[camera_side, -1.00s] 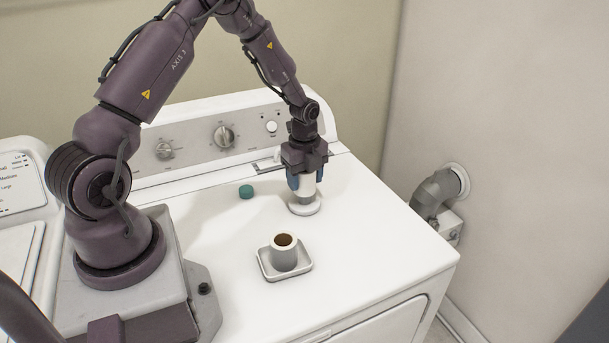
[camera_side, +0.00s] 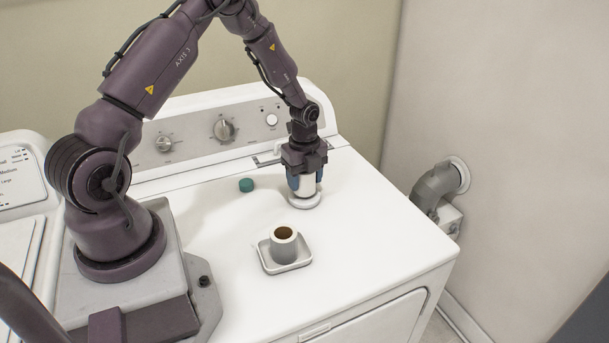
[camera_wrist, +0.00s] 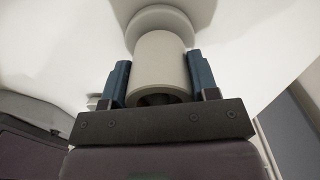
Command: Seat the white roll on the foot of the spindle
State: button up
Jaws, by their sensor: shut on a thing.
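My gripper (camera_side: 305,184) points down, its blue fingers shut on the white roll (camera_side: 307,187). The roll is upright, and in the wrist view it fills the space between the fingers (camera_wrist: 163,82). The spindle's round white foot (camera_side: 306,202) is on the washer top directly below the roll. It also shows beyond the roll in the wrist view (camera_wrist: 160,18). The spindle's post is hidden, apparently inside the roll. The roll's lower end is close to the foot; I cannot tell whether they touch.
A pale roll with a brown core (camera_side: 284,242) stands in a small white square tray (camera_side: 288,268) in front. A teal cap (camera_side: 246,185) lies to the left. The control panel (camera_side: 205,134) rises behind. The white top (camera_side: 375,240) is clear to the right.

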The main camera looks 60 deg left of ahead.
jog(key=shift+f, duration=0.25)
jog(key=o, duration=1.3)
jog(key=shift+r, duration=3.45)
